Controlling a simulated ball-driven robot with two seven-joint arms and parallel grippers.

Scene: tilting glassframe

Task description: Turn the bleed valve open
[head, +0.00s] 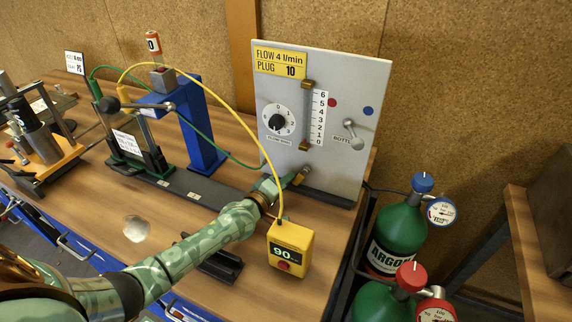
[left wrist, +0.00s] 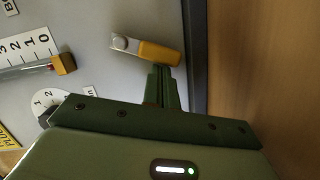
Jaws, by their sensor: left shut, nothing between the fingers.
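A small lever with a yellow handle (left wrist: 160,54) and a round grey hub sits low on the grey panel (head: 348,80). I take it to be the bleed valve; no label for it is readable. In the head view the lever (head: 301,174) shows just beyond my left gripper (head: 284,184). In the left wrist view my left gripper's fingers (left wrist: 163,83) are shut and empty. Their tips lie right beside the handle's lower side; I cannot tell whether they touch it. My right gripper is not in view.
The panel also carries a dial (head: 279,120), a flow tube (head: 307,115) and a bottle lever (head: 353,134). A yellow box reading 90 (head: 290,247) stands close beside my left wrist. Green and yellow hoses cross the bench. Green bottles (head: 401,235) stand at the right.

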